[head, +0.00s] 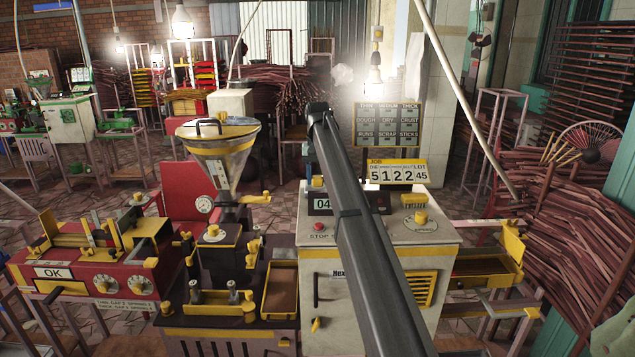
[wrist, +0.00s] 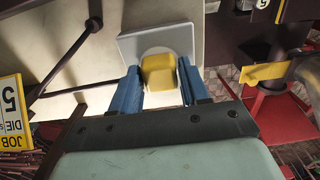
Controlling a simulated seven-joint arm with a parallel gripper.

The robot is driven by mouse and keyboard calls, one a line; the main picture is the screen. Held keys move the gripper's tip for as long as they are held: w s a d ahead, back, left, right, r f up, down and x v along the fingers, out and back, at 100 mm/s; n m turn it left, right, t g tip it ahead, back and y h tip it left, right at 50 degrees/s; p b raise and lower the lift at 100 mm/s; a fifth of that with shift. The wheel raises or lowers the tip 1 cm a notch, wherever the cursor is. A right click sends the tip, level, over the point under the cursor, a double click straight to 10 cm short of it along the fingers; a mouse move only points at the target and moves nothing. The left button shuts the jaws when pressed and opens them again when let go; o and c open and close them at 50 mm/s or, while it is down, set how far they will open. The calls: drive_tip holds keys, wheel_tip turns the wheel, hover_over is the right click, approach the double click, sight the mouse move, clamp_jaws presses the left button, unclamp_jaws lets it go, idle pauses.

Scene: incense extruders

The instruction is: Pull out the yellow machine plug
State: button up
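The yellow machine plug (wrist: 158,74) is a blocky knob seated in a round white socket on a grey plate (wrist: 178,37), seen in the wrist view. My gripper (wrist: 160,82) has its two blue fingers spread on either side of the plug. The left finger looks very close to the plug, and a narrow gap shows by the right finger. I cannot see clear contact.
The cream machine cabinet (head: 400,262) carries a yellow job sign (head: 397,172) and knobs. A metal hopper (head: 218,148) and a red machine (head: 95,268) stand to its left. Sticks (head: 585,235) are stacked at the right. In the wrist view a dark rod (wrist: 65,55) runs beside the plate.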

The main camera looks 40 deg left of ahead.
sight(318, 177)
clamp_jaws()
drive_tip(key=shift+r, duration=0.1)
idle(0.3)
drive_tip(key=shift+r, duration=2.9)
